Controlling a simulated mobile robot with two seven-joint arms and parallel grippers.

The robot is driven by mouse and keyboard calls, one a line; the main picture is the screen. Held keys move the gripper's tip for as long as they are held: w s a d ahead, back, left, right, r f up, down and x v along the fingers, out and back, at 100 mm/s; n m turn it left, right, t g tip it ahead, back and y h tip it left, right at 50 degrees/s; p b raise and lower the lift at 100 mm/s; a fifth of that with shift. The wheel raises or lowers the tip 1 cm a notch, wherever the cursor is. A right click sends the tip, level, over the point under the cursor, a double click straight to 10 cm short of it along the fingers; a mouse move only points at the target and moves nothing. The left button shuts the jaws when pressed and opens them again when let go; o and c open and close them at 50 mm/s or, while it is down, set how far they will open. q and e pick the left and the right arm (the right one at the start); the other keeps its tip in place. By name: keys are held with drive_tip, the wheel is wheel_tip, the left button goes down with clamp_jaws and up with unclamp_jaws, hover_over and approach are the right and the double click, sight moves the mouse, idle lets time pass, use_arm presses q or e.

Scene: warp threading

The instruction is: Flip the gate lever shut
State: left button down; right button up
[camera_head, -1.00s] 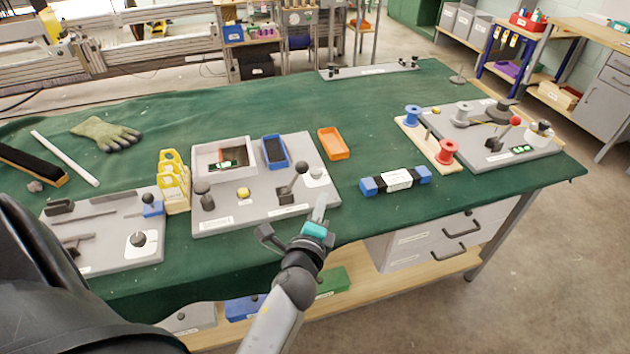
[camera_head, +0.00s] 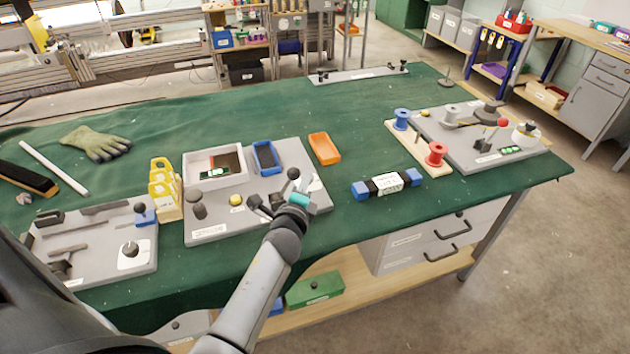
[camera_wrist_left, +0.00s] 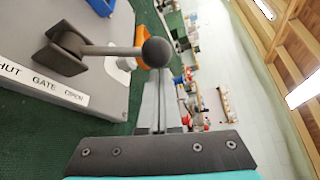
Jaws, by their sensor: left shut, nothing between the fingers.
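The gate lever, a grey rod with a black ball knob (camera_head: 293,173), stands on the grey middle panel (camera_head: 212,229). In the left wrist view the lever (camera_wrist_left: 108,50) leans from its dark bracket toward the OPEN end of the label (camera_wrist_left: 45,84), which reads SHUT, GATE, OPEN. My left gripper (camera_head: 308,184) is shut and empty, just to the right of the knob in the head view. In the left wrist view its fingertips (camera_wrist_left: 161,78) are close below the knob; I cannot tell whether they touch. My right gripper is out of view.
The middle panel also holds a grey tray (camera_head: 215,179), a blue bin (camera_head: 266,157) and a yellow button (camera_head: 236,200). An orange tray (camera_head: 324,148) lies behind the gripper. A blue-ended bundle (camera_head: 387,184) lies to its right, with green cloth clear between.

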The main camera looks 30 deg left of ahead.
use_arm(q)
drive_tip(key=shift+s+a, duration=0.15)
drive_tip(key=shift+a, duration=0.05)
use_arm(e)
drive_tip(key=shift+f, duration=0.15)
use_arm(q)
drive_tip(key=shift+s+b, duration=0.1)
drive_tip(key=shift+b, duration=0.25)
drive_tip(key=shift+a+r+n, duration=0.1)
drive_tip(key=shift+r+n, duration=0.05)
drive_tip(key=shift+n, duration=0.15)
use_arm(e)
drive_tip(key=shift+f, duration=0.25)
